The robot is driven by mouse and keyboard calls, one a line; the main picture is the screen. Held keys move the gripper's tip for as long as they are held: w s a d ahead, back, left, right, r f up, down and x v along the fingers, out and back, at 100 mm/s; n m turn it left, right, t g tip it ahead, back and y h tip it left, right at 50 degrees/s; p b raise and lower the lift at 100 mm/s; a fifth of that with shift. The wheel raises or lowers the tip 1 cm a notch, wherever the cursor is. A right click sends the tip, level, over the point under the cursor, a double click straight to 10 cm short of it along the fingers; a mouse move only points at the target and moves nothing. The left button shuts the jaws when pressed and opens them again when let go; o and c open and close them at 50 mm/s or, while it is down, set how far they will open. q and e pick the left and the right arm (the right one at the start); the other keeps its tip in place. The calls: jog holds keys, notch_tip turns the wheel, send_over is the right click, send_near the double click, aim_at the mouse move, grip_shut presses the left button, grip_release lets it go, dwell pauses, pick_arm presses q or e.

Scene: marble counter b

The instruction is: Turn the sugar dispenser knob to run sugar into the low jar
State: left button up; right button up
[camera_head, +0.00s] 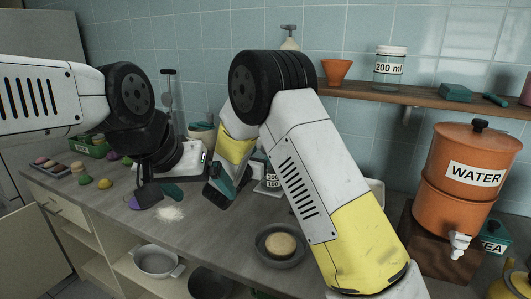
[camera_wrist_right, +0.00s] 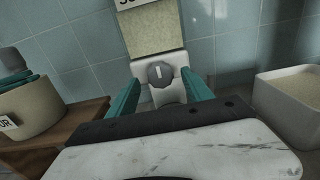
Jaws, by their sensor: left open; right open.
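In the right wrist view, the grey dispenser knob (camera_wrist_right: 160,73) sits on a white plate below the sugar dispenser (camera_wrist_right: 152,32), whose label is cut off at the top. The teal fingers of my right gripper (camera_wrist_right: 161,82) are open, one on each side of the knob; I cannot tell whether they touch it. In the head view my right gripper (camera_head: 222,187) is low over the counter, and the arm hides most of the dispenser. A labelled container (camera_head: 272,184), perhaps the low jar, is partly hidden behind that arm. My left gripper (camera_head: 160,194) is open over the counter.
White powder (camera_head: 169,213) lies on the counter (camera_head: 215,240). A bowl with a round bun (camera_head: 280,244) is at the front. The orange water dispenser (camera_head: 465,170) stands at right. A white bin (camera_wrist_right: 288,97) and a labelled pot (camera_wrist_right: 30,105) flank the right gripper.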

jog(key=shift+x, duration=0.75)
grip_shut()
jog(key=shift+m, duration=0.3)
jog(key=shift+m, duration=8.6)
